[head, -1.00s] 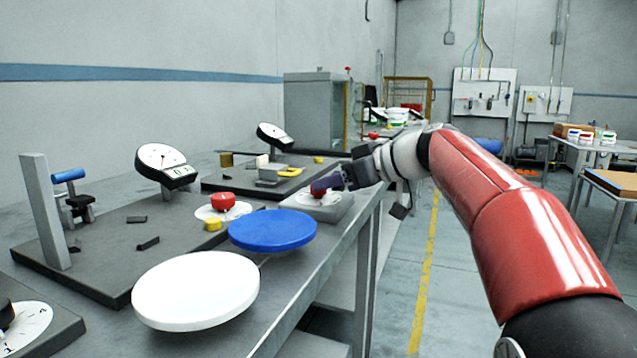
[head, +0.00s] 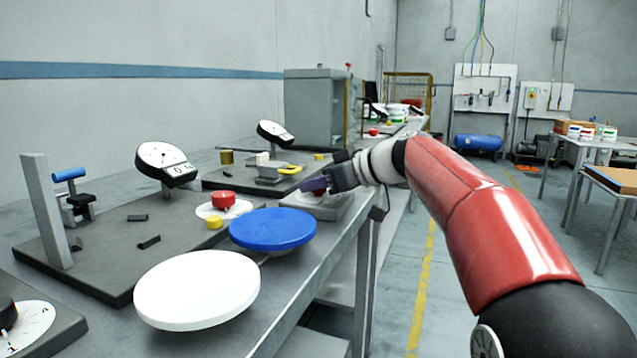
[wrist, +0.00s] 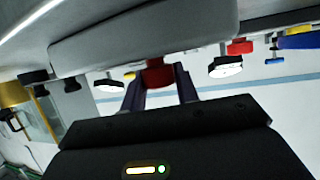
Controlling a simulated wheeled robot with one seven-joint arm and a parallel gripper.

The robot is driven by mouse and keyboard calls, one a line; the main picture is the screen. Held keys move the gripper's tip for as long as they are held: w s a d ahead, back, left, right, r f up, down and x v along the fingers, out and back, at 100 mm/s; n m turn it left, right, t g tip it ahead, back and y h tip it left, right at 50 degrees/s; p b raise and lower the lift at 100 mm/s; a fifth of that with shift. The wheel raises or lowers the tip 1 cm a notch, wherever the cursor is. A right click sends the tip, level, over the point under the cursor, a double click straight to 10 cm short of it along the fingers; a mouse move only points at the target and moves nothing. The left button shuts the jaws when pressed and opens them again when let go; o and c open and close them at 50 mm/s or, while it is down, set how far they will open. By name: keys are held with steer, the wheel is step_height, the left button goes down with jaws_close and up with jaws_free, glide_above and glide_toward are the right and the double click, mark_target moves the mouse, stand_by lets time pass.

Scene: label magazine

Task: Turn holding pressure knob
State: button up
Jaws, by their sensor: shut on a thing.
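A red knob (wrist: 157,72) sits on a grey block (head: 330,209) near the table's right edge. My gripper (head: 319,184) is over that block, with its fingers at the knob. In the wrist view my gripper (wrist: 159,80) has one finger on each side of the red knob and is shut on it. In the head view the fingers mostly hide this knob, and the white dial under it shows only in part. I cannot read the knob's setting.
Nearer stand a blue disc (head: 272,229), a white disc (head: 197,289) and another red knob (head: 222,200) beside a yellow knob (head: 214,222). Round gauges (head: 167,165) stand on the dark plates. The floor right of the table (head: 425,270) is clear.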

steer(key=t+b, duration=0.1)
steer(key=m+h+b, duration=0.1)
steer(key=b, duration=0.1)
steer(key=shift+s+a+f+m+t, duration=0.1)
steer(key=shift+s+f+m+t, duration=0.05)
steer(key=shift+f+m+t, duration=0.2)
steer(key=shift+r+m+t+h, duration=0.3)
steer(key=shift+m+t+h, duration=0.5)
steer(key=shift+m, duration=0.15)
steer(key=shift+m+t+h, duration=0.55)
steer(key=shift+m+h, duration=0.15)
steer(key=shift+m, duration=0.1)
steer(key=o, duration=1)
